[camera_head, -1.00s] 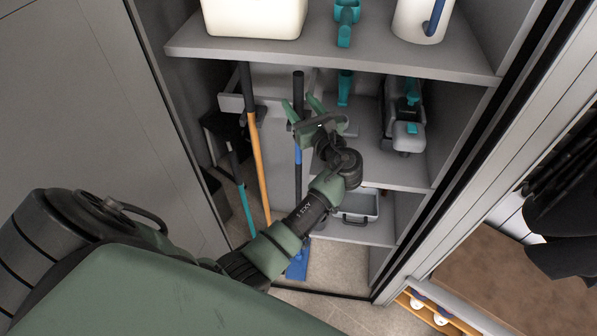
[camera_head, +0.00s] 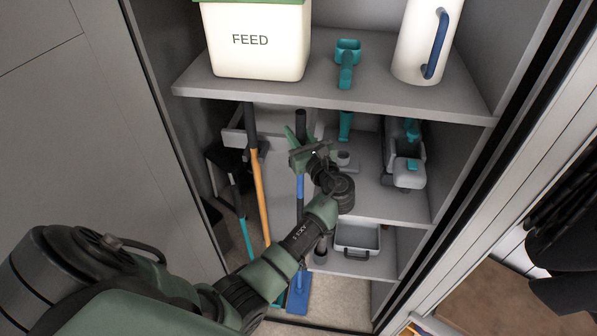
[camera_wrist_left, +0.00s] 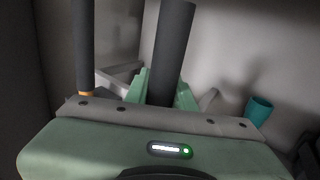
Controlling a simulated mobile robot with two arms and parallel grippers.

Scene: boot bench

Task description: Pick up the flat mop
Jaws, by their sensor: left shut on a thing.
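The flat mop (camera_head: 300,187) stands upright in the tall left bay of the cabinet. It has a dark grip at the top, a blue lower handle and a flat blue head (camera_head: 299,292) on the floor. My left gripper (camera_head: 300,137) is shut on the mop's dark upper grip. In the left wrist view the dark grip (camera_wrist_left: 172,45) rises between the green fingers (camera_wrist_left: 160,92). Part of the handle is hidden behind my gripper in the head view. My right gripper is not in view.
An orange-handled tool (camera_head: 259,190) and a teal-handled tool (camera_head: 241,215) stand close to the left. Shelves at right hold a grey handheld device (camera_head: 405,170) and a grey bin (camera_head: 357,238). Above, a shelf (camera_head: 335,97) carries a feed box (camera_head: 257,40), teal scoop (camera_head: 346,65) and white jug (camera_head: 421,45).

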